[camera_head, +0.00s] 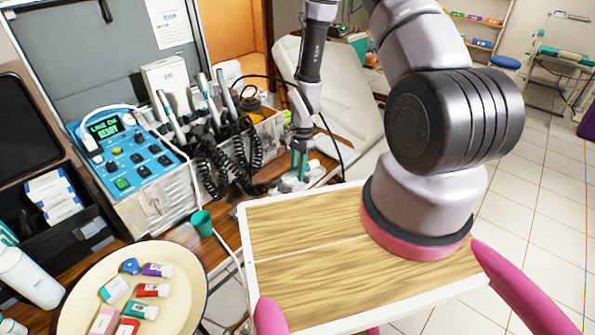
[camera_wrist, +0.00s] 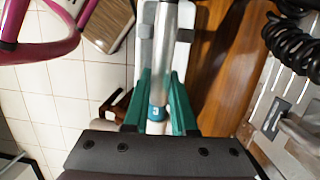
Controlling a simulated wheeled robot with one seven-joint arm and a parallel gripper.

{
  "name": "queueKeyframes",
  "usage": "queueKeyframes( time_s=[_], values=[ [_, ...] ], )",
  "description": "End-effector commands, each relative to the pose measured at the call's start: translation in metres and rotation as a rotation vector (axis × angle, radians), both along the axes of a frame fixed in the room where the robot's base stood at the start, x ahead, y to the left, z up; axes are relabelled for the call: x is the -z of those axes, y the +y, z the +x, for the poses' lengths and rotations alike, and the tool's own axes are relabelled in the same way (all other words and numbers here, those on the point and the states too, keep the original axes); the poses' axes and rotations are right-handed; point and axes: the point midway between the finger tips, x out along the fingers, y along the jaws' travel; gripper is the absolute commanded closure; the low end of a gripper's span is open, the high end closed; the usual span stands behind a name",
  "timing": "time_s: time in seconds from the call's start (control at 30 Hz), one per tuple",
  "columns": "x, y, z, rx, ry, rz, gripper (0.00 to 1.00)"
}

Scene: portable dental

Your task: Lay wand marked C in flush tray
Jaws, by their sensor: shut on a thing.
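My gripper (camera_head: 301,163) reaches down at the back edge of the wooden counter, right of the dental unit. Its teal fingers (camera_wrist: 154,108) are shut on a silver wand (camera_wrist: 165,45) with a blue band (camera_wrist: 156,113). A small pale mark shows on the band, too small to read surely. A white tray-like piece (camera_wrist: 146,48) lies behind the wand in the wrist view. I cannot tell whether the wand touches it. In the head view the held wand is mostly hidden by the gripper.
Several other wands (camera_head: 204,86) stand in the unit's holder with black coiled cords (camera_head: 210,155) hanging close left of my gripper. A teal cup (camera_head: 202,223) stands on the counter. A round cream tray (camera_head: 185,300) holds small labelled items. A wooden-topped board (camera_head: 300,225) is in front.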

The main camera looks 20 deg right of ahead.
Motion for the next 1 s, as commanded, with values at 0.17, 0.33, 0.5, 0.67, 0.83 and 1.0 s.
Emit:
queueKeyframes(
  time_s=[0.17, 0.33, 0.5, 0.67, 0.83, 1.0],
  values=[
    [0.0, 0.0, 0.0, 0.0, 0.0, 0.0, 1.0],
    [0.005, 0.0, 0.0, 0.0, 0.0, 0.0, 1.0],
    [0.012, 0.0, 0.0, 0.0, 0.0, 0.0, 1.0],
    [0.014, 0.0, 0.0, 0.0, -0.001, -0.001, 1.0],
    [0.014, 0.0, 0.0, 0.0, -0.001, -0.001, 1.0],
    [0.016, 0.0, 0.0, 0.0, 0.0, 0.0, 1.0]
  ],
)
